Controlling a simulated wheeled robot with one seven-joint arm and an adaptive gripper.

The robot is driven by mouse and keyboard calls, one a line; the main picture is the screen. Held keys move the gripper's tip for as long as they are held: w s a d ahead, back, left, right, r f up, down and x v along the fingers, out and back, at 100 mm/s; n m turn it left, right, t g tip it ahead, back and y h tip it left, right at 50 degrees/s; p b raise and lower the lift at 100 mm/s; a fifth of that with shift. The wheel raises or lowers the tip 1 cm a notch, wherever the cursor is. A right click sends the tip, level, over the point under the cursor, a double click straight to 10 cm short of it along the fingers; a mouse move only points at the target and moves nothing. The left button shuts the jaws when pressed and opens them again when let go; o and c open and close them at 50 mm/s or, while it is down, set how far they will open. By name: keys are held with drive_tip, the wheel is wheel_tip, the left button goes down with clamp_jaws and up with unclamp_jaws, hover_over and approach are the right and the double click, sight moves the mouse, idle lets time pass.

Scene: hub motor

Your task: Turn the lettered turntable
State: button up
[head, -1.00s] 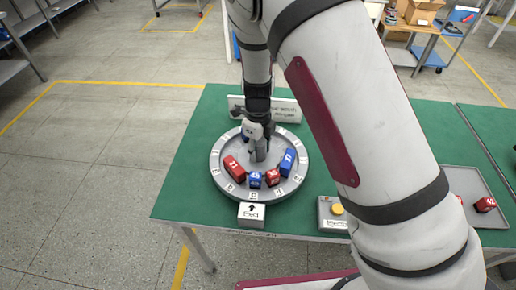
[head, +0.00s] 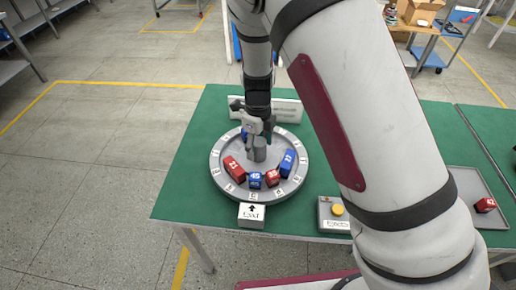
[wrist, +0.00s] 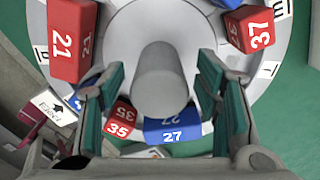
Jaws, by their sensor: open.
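The lettered turntable (head: 217,163) is a round grey dish with letter tags on its rim, on the green table. A grey cylindrical knob (head: 260,150) stands at its centre. My gripper (head: 258,136) is above the knob, pointing down. In the wrist view the knob (wrist: 162,82) lies between the two spread teal-padded fingers, with gaps on both sides. Around the knob sit a red block 21 (head: 234,167), a blue block (head: 255,180), a small red block (head: 272,177) and a blue block 27 (head: 288,162). Another blue block is partly hidden behind my gripper.
An arrow sign (head: 252,213) stands at the turntable's front. A box with a yellow button (head: 338,210) is to the right. A grey tray (head: 465,180) with a red block (head: 485,205) lies farther right. A sign plate (head: 287,108) stands behind.

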wheel_tip(320, 180, up, 9)
drive_tip(key=shift+r, duration=0.45)
idle(0.6)
drive_tip(key=shift+r, duration=0.2)
drive_tip(key=s+d+r+n+t+y, duration=0.1)
drive_tip(key=s+d+r+n, duration=0.3)
drive_tip(key=s+r+n, duration=0.3)
drive_tip(key=s+d+r+n+t+y, duration=0.1)
drive_tip(key=s+d+r+n, duration=0.45)
drive_tip(key=r, duration=0.35)
drive_tip(key=s+d+r+n+t+h, duration=0.1)
drive_tip(key=s+d+r+n, duration=0.1)
drive_tip(key=s+n, duration=0.4)
drive_tip(key=s+d+r+n+t+h, duration=0.1)
drive_tip(key=s+d+r+n+t, duration=0.1)
drive_tip(key=s+n, duration=0.5)
drive_tip(key=shift+d+r, duration=0.15)
drive_tip(key=shift+d, duration=0.4)
